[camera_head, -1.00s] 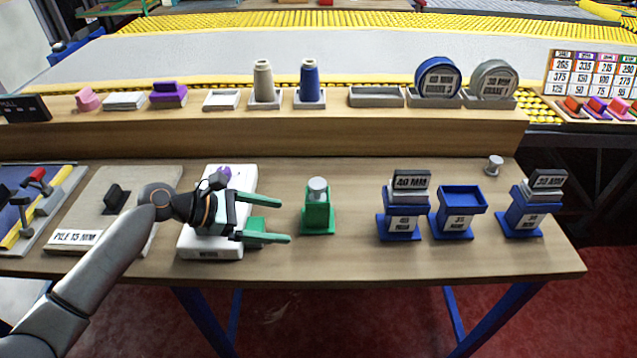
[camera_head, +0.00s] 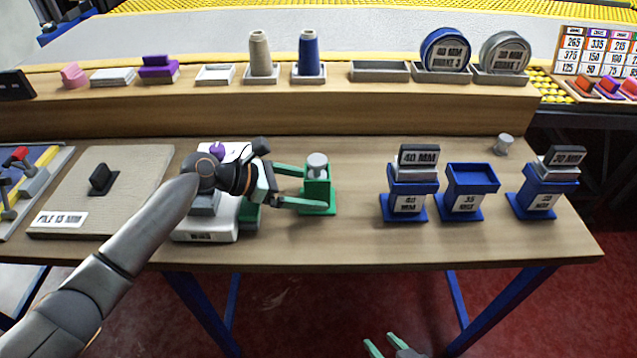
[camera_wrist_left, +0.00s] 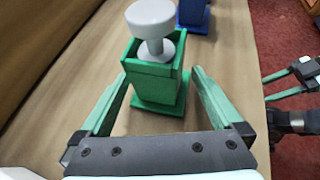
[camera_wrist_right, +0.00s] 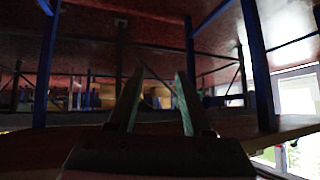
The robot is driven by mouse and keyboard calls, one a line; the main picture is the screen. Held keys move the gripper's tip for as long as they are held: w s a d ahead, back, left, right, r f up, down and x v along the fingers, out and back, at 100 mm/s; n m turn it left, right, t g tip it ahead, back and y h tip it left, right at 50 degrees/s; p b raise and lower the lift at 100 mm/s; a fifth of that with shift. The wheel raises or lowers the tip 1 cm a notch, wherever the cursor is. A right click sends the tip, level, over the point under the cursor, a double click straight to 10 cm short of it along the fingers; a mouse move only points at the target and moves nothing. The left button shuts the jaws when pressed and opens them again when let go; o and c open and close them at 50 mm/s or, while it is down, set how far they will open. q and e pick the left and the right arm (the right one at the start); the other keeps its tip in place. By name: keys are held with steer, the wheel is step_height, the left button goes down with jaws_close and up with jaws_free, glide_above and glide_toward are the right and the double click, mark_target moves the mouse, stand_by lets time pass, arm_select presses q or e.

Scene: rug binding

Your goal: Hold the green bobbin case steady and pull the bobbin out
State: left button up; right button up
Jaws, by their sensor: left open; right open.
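The green bobbin case (camera_head: 318,196) stands upright on the table, a square open-topped box on a green base. The grey bobbin (camera_head: 317,163) sits in it, its round head and stem above the rim. In the left wrist view the case (camera_wrist_left: 151,80) and bobbin (camera_wrist_left: 152,22) are just ahead of my left gripper. My left gripper (camera_head: 303,187) is open, its green fingers reaching to both sides of the case; contact is not clear. My right gripper (camera_head: 384,345) is open and empty, low in front of the table; its fingers also show in the right wrist view (camera_wrist_right: 155,95).
A white machine (camera_head: 208,228) is partly hidden behind my left arm. Blue stands (camera_head: 408,205) are to the right of the case. A small grey spool (camera_head: 503,144) lies at the back right. A wooden shelf (camera_head: 350,113) runs behind. The table between case and stands is bare.

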arm_select(q)
steer(key=shift+w+d+f, duration=0.15)
steer(key=shift+d+f, duration=0.2)
steer(key=shift+d, duration=0.15)
steer(key=c, duration=0.8)
